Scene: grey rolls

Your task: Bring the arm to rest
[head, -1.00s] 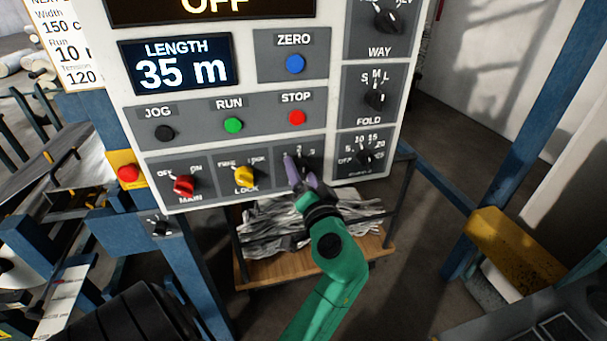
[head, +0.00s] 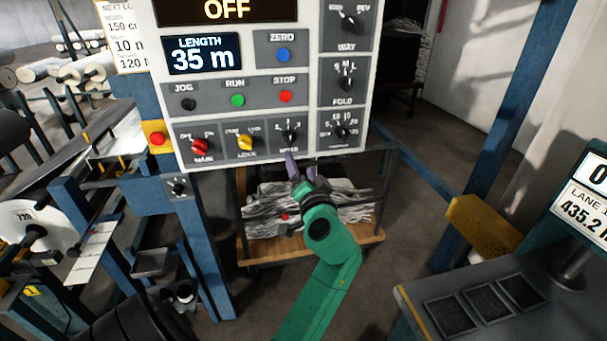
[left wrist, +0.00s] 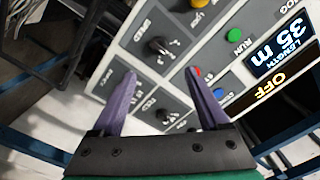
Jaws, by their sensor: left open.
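My left arm is green, and its gripper (head: 300,168) has purple fingers. In the head view it is just below the lower edge of the control panel (head: 185,105), under the black speed knob (head: 289,137). In the left wrist view the two fingers (left wrist: 163,100) stand wide apart with nothing between them. Black knobs (left wrist: 163,46) of the panel lie beyond the fingers. The panel's displays read OFF and LENGTH 35 m. My right gripper is not in view.
A cart (head: 262,249) with crumpled grey material stands below the panel. A blue post (head: 500,130) and a yellow block (head: 484,228) are at the right. A grey console (head: 500,305) fills the lower right. Blue machine frames and rolls are at the left.

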